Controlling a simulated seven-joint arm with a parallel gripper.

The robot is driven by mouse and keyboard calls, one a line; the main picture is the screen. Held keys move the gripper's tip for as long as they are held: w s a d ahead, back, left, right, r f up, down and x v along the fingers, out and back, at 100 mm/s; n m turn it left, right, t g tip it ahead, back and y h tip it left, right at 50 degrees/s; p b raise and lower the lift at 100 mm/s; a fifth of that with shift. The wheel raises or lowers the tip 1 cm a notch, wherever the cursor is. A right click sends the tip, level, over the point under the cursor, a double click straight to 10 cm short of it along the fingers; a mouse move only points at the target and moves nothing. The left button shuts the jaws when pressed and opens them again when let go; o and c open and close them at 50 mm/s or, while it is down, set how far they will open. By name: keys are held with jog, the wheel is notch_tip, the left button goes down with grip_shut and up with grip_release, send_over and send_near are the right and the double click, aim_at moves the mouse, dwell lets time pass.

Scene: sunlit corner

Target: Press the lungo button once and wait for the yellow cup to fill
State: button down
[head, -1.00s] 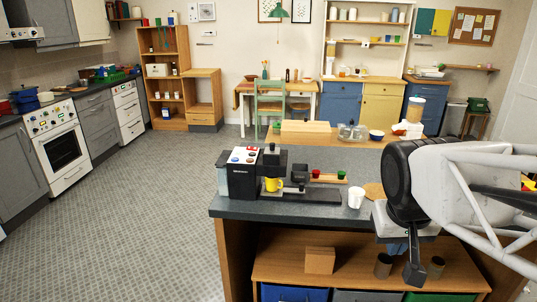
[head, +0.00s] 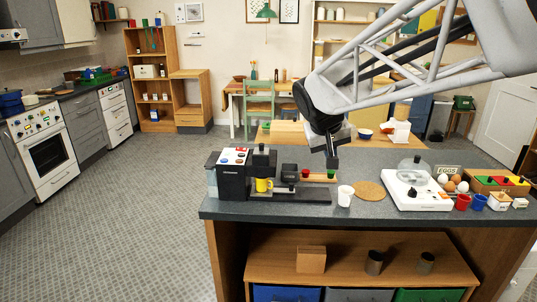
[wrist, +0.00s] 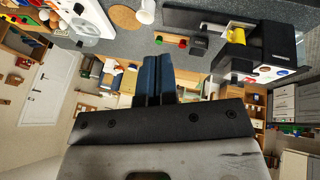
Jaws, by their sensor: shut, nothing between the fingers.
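The black coffee machine (head: 234,178) stands at the left end of the dark counter, with several coloured buttons (head: 234,156) on its top; I cannot read which is the lungo button. The yellow cup (head: 264,185) stands upright under its spout. The machine also shows at the right of the wrist view (wrist: 275,42), with the yellow cup (wrist: 237,36) beside it. My gripper (head: 332,160) is above the counter, right of the machine and apart from it. In the wrist view its two blue fingers (wrist: 158,80) are together and empty. The cup's inside is too small to judge.
A white cup (head: 345,196) and a round cork mat (head: 369,190) are right of the machine. A rack with red and green items (head: 318,177) lies below my gripper. A white scale (head: 416,192), eggs (head: 451,184) and small cups (head: 470,202) fill the right side.

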jog(key=w+a+n+t, duration=0.2)
jog(key=w+a, duration=1)
jog(key=w, duration=0.5)
jog(key=n+t, duration=0.1)
jog(key=t, duration=0.1)
send_over(240, 155)
notch_tip(240, 155, down, 4)
jog(key=shift+w+a+r, duration=0.1)
jog(key=shift+w, duration=0.1)
jog(key=shift+f, duration=0.25)
jog(key=shift+f, duration=4.2)
jog(key=shift+f, duration=0.75)
jog(key=shift+r, duration=0.75)
